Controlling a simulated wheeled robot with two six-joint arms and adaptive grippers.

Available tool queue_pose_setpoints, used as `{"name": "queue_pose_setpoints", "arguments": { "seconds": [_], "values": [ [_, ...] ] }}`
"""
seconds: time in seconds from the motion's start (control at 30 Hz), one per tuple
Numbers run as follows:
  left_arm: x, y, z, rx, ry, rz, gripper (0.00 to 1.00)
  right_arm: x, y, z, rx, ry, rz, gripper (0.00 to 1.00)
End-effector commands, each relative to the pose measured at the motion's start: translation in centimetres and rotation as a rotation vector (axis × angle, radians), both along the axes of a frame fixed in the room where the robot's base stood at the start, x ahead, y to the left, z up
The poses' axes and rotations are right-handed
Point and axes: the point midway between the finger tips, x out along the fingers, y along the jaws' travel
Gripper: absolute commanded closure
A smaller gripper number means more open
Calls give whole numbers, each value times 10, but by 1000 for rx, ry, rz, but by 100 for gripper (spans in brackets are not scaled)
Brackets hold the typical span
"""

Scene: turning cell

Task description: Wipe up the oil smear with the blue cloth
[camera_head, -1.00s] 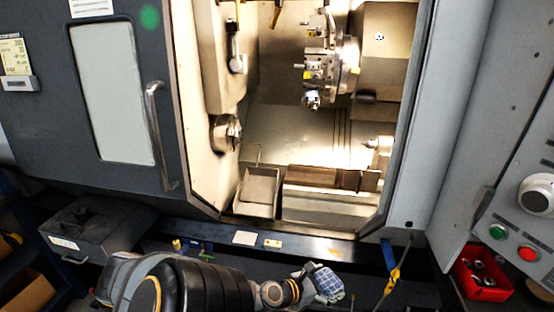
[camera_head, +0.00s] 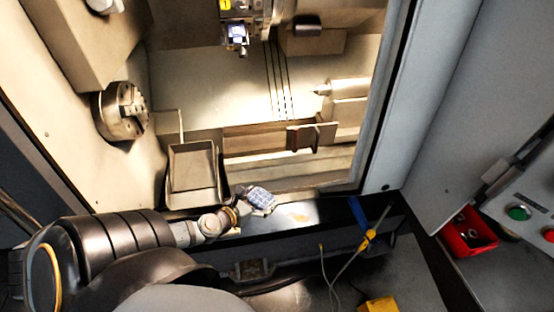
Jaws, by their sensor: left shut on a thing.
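The oil smear (camera_head: 299,217) is a small amber patch on the dark ledge below the machine opening. My left gripper (camera_head: 246,202) is shut on the cloth at the ledge. Whether the cloth touches the ledge I cannot tell. My left arm comes in from the lower left and hides part of the ledge. My right gripper is not in view.
A metal tray (camera_head: 194,202) stands at the opening's left, close to my left gripper. The chuck (camera_head: 123,110) and turret tooling (camera_head: 236,36) are inside the machine. A blue-handled item (camera_head: 358,212) and a yellow-fitted hose (camera_head: 369,237) lie right of the smear. A red bin (camera_head: 467,240) is at right.

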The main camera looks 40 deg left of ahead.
Motion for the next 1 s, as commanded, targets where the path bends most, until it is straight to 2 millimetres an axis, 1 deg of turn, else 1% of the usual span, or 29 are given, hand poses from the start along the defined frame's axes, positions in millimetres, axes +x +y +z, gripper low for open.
{"name": "queue_pose_setpoints", "arguments": {
  "seconds": [0.03, 0.07, 0.17, 0.2, 0.3, 0.4, 0.5, 0.6, 0.73, 0.87, 1.0],
  "values": [
    [3, -1, -9, -1, -2, -8, 42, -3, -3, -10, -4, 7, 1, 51],
    [6, -1, -16, -3, -4, -16, 42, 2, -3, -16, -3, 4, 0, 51],
    [23, -4, -48, -8, -9, -69, 42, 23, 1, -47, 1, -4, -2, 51],
    [32, -6, -64, -9, -11, -98, 42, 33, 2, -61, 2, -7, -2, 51],
    [56, -10, -102, -15, -16, -182, 42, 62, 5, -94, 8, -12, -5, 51],
    [78, -13, -133, -19, -17, -265, 42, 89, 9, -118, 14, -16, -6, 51],
    [97, -13, -162, -18, -18, -344, 42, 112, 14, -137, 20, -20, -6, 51],
    [114, -13, -187, -17, -19, -419, 42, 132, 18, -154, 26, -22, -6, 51],
    [130, -11, -213, -11, -17, -509, 42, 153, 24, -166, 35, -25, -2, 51],
    [139, -8, -226, -7, -13, -572, 42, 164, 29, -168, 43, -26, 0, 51],
    [144, -6, -229, -4, -9, -611, 42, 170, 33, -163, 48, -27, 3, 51]
  ]
}}
